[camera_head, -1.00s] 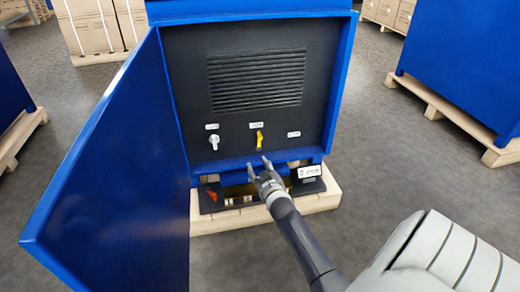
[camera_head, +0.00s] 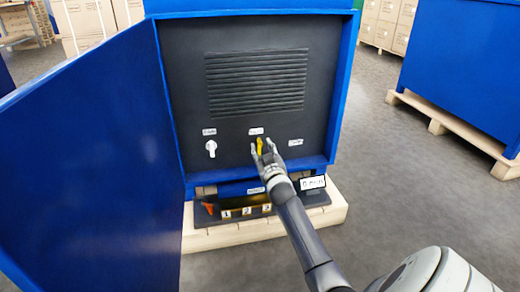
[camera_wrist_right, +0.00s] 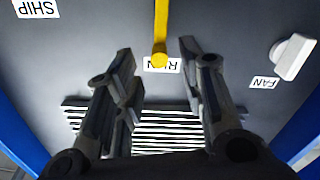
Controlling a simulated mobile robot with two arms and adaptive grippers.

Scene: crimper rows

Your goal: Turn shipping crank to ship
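The yellow shipping crank (camera_head: 260,145) is on the dark panel inside the blue cabinet. It also shows in the right wrist view (camera_wrist_right: 161,25), where its end lies over the middle of the "RUN" label (camera_wrist_right: 160,65). The "SHIP" label (camera_wrist_right: 36,9) shows upside down to the left there and has no knob on it. My right gripper (camera_head: 262,147) is open at the crank, with one finger on each side and a gap to the crank on both sides in the wrist view. My left gripper is out of view.
A white knob (camera_head: 211,148) sits by the "FAN" label (camera_wrist_right: 263,82). The blue door (camera_head: 95,165) stands open on the left. A vent (camera_head: 257,82) is above the crank. A low dark ledge with a small white sign (camera_head: 313,182) is below the cabinet.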

